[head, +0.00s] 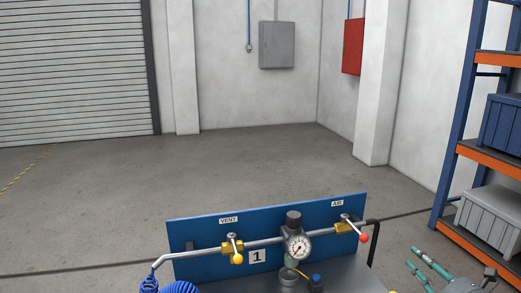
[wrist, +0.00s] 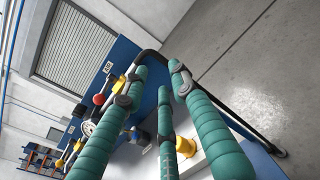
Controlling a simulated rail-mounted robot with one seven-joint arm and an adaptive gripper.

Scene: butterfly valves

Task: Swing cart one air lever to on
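The AIR lever (head: 354,228) is on the right of the blue panel of cart one, below the AIR label. It slants down and right across the pipe from a yellow valve body (head: 343,228) and ends in a red knob (head: 364,238). In the wrist view the red knob (wrist: 99,99) and the yellow valve body (wrist: 118,86) lie left of my fingers. My gripper (head: 436,266), with teal-wrapped fingers, is at the lower right of the head view, right of the lever and apart from it. In the wrist view my gripper (wrist: 160,95) has its fingers spread, with nothing held.
The VENT lever with a yellow knob (head: 238,258) is on the panel's left. A pressure gauge (head: 298,246) and regulator sit between the valves. A black rail (head: 374,243) stands at the panel's right edge. A shelf rack (head: 470,160) stands on the right. The floor behind is clear.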

